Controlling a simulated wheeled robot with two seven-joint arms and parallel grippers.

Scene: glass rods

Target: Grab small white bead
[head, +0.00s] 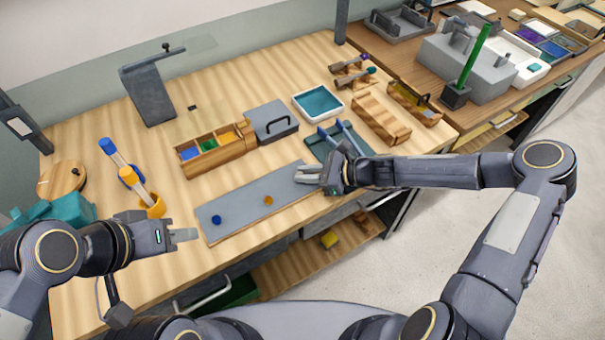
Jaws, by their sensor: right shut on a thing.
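A grey mat (235,208) lies near the front edge of the wooden table. A blue bead (216,219) and an orange bead (268,200) rest on it, apart from each other. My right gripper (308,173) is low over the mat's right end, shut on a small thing. Its fingers hide that thing; no white bead shows elsewhere on the mat, so it looks to be the small white bead. My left gripper (186,236) hangs left of the mat, over the table's front left part, and no thing shows in it. Whether its fingers are apart is unclear.
Behind the mat stand a wooden box (216,152) with coloured compartments, a grey box (270,121) with a handle and a teal tray (318,103). A blue rack (338,140) is close behind my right gripper.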

